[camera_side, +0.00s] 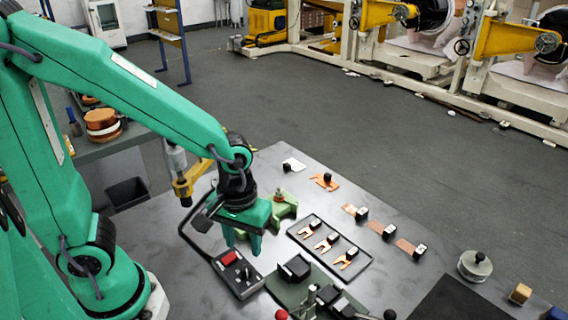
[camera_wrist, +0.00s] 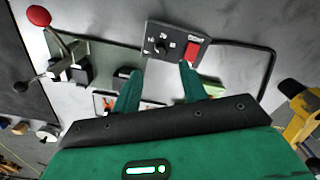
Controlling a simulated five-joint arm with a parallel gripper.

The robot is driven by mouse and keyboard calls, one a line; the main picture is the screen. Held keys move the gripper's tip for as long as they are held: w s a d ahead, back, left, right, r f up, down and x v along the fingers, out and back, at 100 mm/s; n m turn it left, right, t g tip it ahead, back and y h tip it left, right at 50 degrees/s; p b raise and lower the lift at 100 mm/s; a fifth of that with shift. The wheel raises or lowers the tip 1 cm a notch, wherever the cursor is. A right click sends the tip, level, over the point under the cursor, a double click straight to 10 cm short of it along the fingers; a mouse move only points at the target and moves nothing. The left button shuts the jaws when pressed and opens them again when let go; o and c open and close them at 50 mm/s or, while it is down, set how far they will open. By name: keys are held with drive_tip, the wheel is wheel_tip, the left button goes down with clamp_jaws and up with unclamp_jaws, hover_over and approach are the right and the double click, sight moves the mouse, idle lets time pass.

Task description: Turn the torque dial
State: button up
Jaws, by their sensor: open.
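The torque dial (camera_wrist: 160,47) is a small black knob with white markings around it, on a dark control box (camera_wrist: 176,30). A red part (camera_wrist: 192,50) sits beside the dial on the same box. In the side view the box (camera_side: 247,291) lies on the bench below my gripper (camera_side: 243,243); the dial is too small there to make out clearly. In the wrist view my gripper (camera_wrist: 158,78) has its two green fingers apart, with nothing between them. The dial shows beyond the fingertips, between their lines. The fingers appear above the box, not touching the dial.
A black tray (camera_side: 306,263) with several copper pieces lies right of my gripper. A green fixture (camera_side: 283,206) stands behind it. A dark clamp assembly (camera_side: 310,295) with a red ball knob (camera_side: 281,314) stands in front. A black cable loop (camera_side: 183,232) runs from the box.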

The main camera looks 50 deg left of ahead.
sight(246, 267)
drive_tip(key=shift+f, duration=0.1)
drive_tip(key=shift+f, duration=3.8)
clamp_jaws()
